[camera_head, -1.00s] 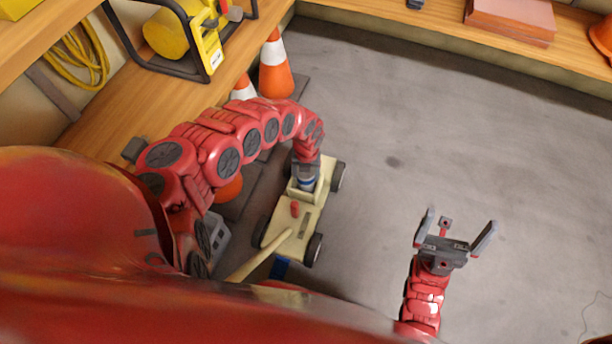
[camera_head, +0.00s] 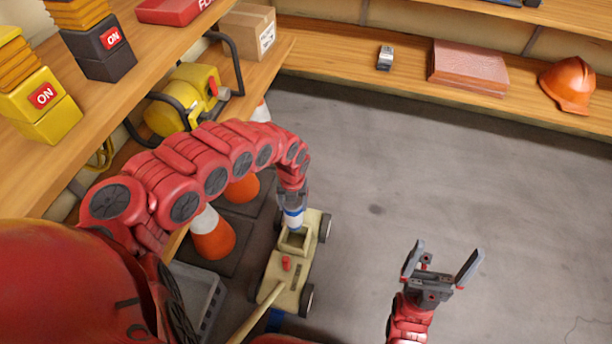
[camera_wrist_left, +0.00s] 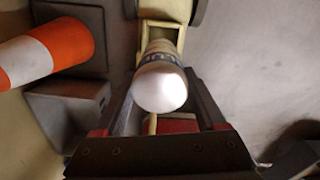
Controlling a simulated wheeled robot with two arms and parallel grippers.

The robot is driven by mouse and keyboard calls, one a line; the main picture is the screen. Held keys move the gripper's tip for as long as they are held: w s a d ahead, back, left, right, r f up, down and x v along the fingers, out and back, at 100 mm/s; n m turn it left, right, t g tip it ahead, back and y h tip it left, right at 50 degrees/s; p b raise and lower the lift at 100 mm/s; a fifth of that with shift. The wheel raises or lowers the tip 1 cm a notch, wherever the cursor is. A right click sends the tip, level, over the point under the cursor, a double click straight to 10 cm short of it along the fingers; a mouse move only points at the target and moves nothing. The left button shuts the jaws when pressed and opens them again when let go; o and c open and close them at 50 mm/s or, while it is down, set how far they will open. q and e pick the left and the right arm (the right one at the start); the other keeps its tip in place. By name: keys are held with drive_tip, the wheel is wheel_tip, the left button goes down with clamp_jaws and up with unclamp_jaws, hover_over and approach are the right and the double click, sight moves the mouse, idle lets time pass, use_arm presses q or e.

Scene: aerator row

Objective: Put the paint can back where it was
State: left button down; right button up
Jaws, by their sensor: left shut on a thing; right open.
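The paint can (camera_head: 293,218), white with a blue band, is held in my left gripper (camera_head: 291,200) over the open box of a cream wheeled machine (camera_head: 290,272). In the left wrist view the can (camera_wrist_left: 160,88) sits between the two fingers, its pale round end towards the camera. The machine's open box (camera_wrist_left: 164,32) shows behind it. The can's far end is partly hidden, and I cannot tell if it touches the box. My right gripper (camera_head: 440,264) is open and empty over the floor at the right.
Orange and white cones (camera_head: 212,234) stand left of the machine. Wooden shelves run along the left and back, with a yellow machine (camera_head: 182,100), a cardboard box (camera_head: 248,30), reddish slabs (camera_head: 468,68) and an orange helmet (camera_head: 568,84). The grey floor (camera_head: 400,160) at the right is clear.

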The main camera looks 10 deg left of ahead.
use_arm(q)
drive_tip(key=w+r+n, duration=0.5)
drive_tip(key=r+n, duration=0.7)
drive_tip(key=n, duration=0.1)
drive_tip(key=w+r+n, duration=0.6)
drive_tip(key=r+n, duration=0.6)
drive_tip(key=n, duration=0.1)
wheel_tip(320, 180, up, 35)
drive_tip(key=n+p, duration=0.7)
drive_tip(key=p, duration=2.1)
drive_tip(key=shift+s+n, duration=0.35)
drive_tip(key=shift+n, duration=0.05)
